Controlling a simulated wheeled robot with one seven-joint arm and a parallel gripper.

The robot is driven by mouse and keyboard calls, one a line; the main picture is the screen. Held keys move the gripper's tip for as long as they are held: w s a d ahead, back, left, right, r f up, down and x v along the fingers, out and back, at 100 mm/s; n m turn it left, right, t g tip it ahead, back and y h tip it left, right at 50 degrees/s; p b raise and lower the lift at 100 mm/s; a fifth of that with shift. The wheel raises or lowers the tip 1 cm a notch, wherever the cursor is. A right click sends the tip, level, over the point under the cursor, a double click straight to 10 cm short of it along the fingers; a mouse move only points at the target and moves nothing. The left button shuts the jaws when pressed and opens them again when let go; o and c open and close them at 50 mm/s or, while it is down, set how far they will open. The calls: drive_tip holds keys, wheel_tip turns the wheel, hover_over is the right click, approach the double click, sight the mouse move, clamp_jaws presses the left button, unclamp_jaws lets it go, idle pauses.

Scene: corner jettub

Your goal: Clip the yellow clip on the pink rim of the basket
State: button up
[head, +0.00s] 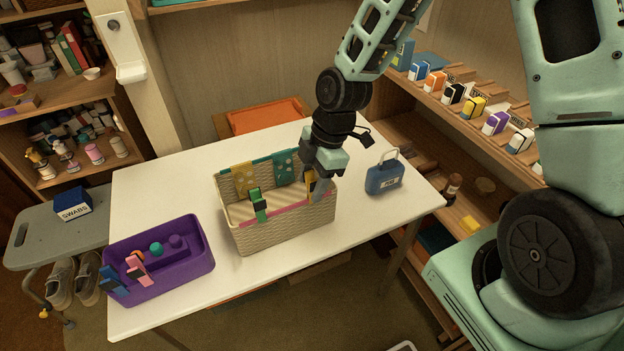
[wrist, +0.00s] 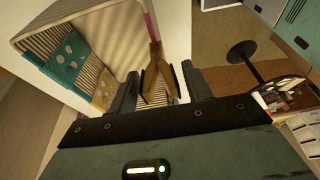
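The woven beige basket (head: 285,230) stands on the white table, with a pink band (head: 287,212) along its front rim. The yellow clip (head: 311,183) is at the right end of the front rim, partly hidden by my gripper (head: 317,188). In the wrist view the yellow clip (wrist: 154,60) stands between my two fingers (wrist: 160,88), its tip against the end of the pink rim (wrist: 150,28) and its dark-tipped legs spread toward me. The fingers are apart, with slight gaps beside the clip. How firmly the clip bites the rim cannot be told.
A green and black clip (head: 259,205) sits on the front rim further left. Yellow and teal cloths (head: 285,168) hang at the back rim. A purple bin (head: 160,280) with clips and balls is at left; a blue box (head: 384,179) with a handle is at right.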

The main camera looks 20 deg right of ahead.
drive_tip(key=p+v, duration=0.1)
drive_tip(key=v, duration=1.6)
drive_tip(key=shift+r+p, duration=0.15)
drive_tip(key=shift+p, duration=0.2)
drive_tip(key=s+a+m+h, duration=0.1)
drive_tip(key=s+a+m, duration=0.4)
drive_tip(key=s, duration=0.5)
drive_tip(key=s+a+m+h, duration=0.1)
drive_tip(key=s+a+m, duration=0.4)
drive_tip(key=s, duration=0.5)
drive_tip(key=shift+a+r+m+h, duration=0.3)
drive_tip(key=shift+a+r+h, duration=0.15)
drive_tip(key=shift+a, duration=0.15)
